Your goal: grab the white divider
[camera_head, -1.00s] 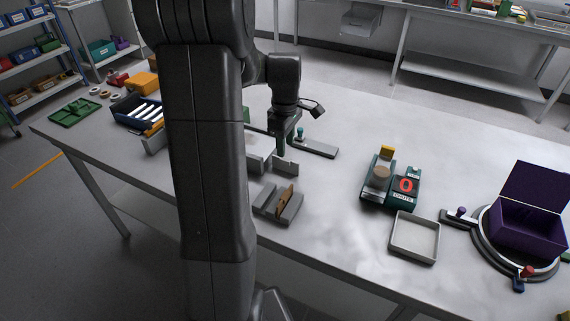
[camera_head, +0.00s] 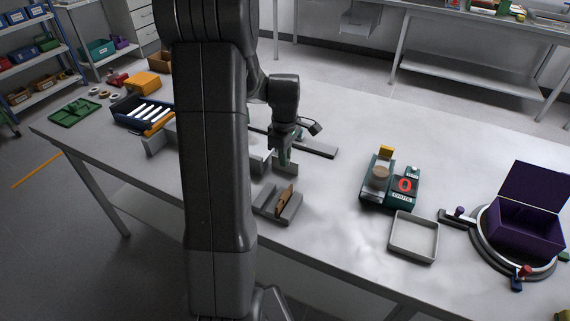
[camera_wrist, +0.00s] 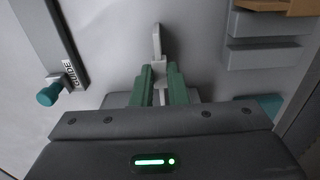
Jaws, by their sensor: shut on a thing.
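The white divider (camera_wrist: 156,42) shows in the wrist view as a narrow pale upright piece running up from between my green fingers. My gripper (camera_wrist: 160,72) is shut on it, and the fingers cover part of it. In the head view, my gripper (camera_head: 285,160) is low over the table, at the small light-grey pieces near the middle. There the divider is too small and too hidden to tell apart from the grey pieces.
A grey holder (camera_head: 268,202) with a brown piece stands just in front of my gripper. A flat dark guide bar (camera_head: 315,149) lies behind it. To the right are a green device (camera_head: 378,190), an empty tray (camera_head: 396,245) and a purple box (camera_head: 530,235).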

